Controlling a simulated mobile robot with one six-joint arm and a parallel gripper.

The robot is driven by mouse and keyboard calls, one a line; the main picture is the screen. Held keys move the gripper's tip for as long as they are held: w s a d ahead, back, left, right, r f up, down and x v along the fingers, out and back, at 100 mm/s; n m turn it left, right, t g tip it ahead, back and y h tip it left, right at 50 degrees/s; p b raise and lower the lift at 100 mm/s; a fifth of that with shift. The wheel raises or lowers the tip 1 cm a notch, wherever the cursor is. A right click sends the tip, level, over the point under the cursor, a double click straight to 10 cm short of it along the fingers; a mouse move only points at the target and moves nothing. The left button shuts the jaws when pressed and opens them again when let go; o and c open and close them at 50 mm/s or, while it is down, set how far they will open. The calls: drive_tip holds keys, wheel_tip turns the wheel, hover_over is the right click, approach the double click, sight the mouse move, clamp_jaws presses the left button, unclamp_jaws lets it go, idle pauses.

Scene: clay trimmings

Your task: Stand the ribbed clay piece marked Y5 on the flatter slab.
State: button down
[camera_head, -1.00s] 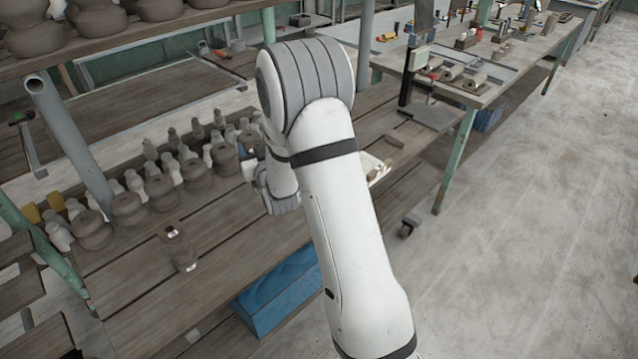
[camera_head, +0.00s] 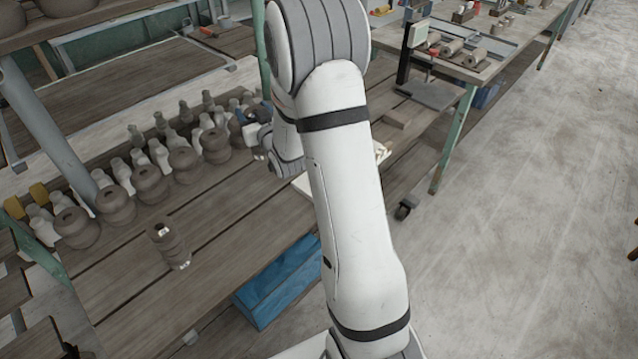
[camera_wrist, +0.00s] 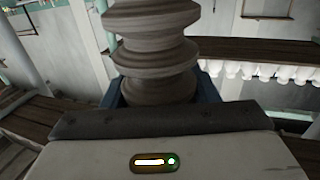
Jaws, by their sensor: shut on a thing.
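My gripper shows in the camera_head view (camera_head: 256,143), partly hidden by my own arm, above the table beside the row of pots. In the camera_wrist view it is shut on a grey-brown ribbed clay piece (camera_wrist: 150,48), which stands out between the dark blue jaws. No mark can be read on this piece. Another ribbed clay piece (camera_head: 168,246) with small white labels is on the table at the lower left; its label is too small to read. A pale board (camera_head: 300,184) shows partly behind my arm. I cannot tell which surface is the flatter slab.
Several round clay pots (camera_head: 150,184) and pale bottle shapes (camera_head: 138,137) line the table's back. A small brown block (camera_head: 404,117) and a scale (camera_head: 432,94) are at the right. A blue box (camera_head: 277,284) is below the table edge. Bare planks (camera_head: 225,225) lie in front.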

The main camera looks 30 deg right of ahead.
drive_tip(key=s+d+r+n+y+b, duration=0.2)
drive_tip(key=s+d+r+y+b, duration=0.15)
drive_tip(key=s+d, duration=0.75)
wheel_tip(320, 180, down, 11)
drive_tip(key=d, duration=0.1)
drive_tip(key=shift+w+d+r+b, duration=0.15)
drive_tip(key=shift+w+d+b, duration=0.05)
drive_tip(key=shift+w+b, duration=0.25)
drive_tip(key=shift+h, duration=0.25)
drive_tip(key=shift+f+b, duration=0.25)
drive_tip(key=shift+b, duration=0.05)
drive_tip(key=c, duration=0.5)
unclamp_jaws()
drive_tip(key=shift+r, duration=0.2)
